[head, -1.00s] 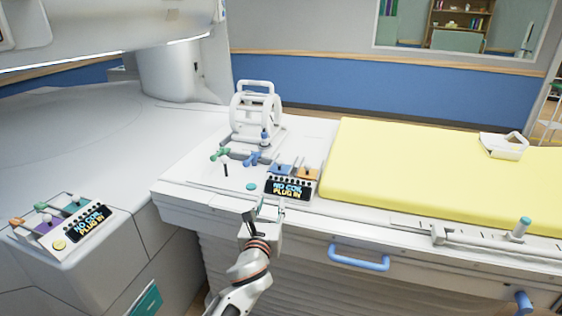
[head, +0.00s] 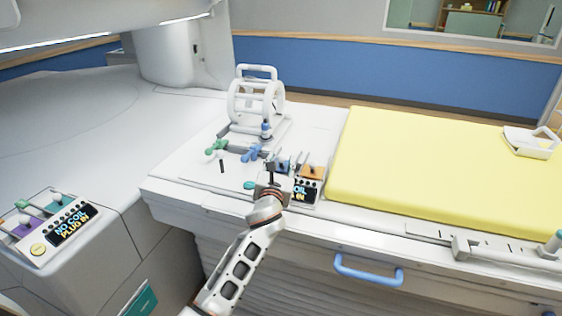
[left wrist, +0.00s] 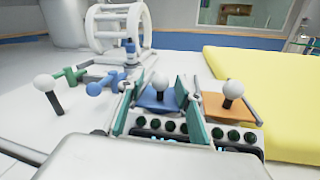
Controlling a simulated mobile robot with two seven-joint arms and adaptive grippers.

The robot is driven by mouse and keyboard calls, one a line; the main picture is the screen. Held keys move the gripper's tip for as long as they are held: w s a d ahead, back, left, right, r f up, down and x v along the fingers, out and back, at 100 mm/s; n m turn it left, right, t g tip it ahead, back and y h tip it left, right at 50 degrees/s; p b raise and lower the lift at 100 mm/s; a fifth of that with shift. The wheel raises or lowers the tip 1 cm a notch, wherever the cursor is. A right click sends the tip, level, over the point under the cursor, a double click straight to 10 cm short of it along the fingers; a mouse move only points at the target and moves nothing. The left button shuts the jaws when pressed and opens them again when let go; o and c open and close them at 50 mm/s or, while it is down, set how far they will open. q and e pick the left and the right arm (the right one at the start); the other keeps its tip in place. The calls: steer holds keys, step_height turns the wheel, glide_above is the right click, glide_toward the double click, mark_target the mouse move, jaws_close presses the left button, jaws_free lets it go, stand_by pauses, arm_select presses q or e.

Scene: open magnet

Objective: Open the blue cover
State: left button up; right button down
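The blue cover (left wrist: 150,97) is a small blue flap on the console, with a dark stem and white ball knob (left wrist: 160,80) standing up from it. In the head view, the blue cover (head: 284,163) is partly hidden behind my left gripper (head: 277,168). In the left wrist view, my left gripper (left wrist: 158,108) is open, with one green-padded finger on each side of the cover and knob. Nothing appears clamped between the fingers; whether either touches the cover I cannot tell. My right gripper is in neither view.
An orange cover (left wrist: 228,107) with its own white knob sits just right of the blue one. Green (head: 215,147) and blue plugs (head: 251,153) lie to the left, before a white ring-shaped coil (head: 256,100). A yellow mattress (head: 430,155) fills the right. A second console (head: 52,228) stands left.

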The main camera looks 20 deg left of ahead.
arm_select(q)
steer(key=shift+w+a, duration=0.1)
steer(key=shift+w, duration=0.35)
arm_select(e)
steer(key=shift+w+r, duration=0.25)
arm_select(q)
jaws_close()
steer(key=shift+w, duration=0.25)
steer(key=shift+w+b, duration=0.35)
steer(key=shift+w, duration=1.1)
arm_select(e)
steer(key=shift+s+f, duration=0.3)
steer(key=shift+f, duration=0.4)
arm_select(q)
jaws_free()
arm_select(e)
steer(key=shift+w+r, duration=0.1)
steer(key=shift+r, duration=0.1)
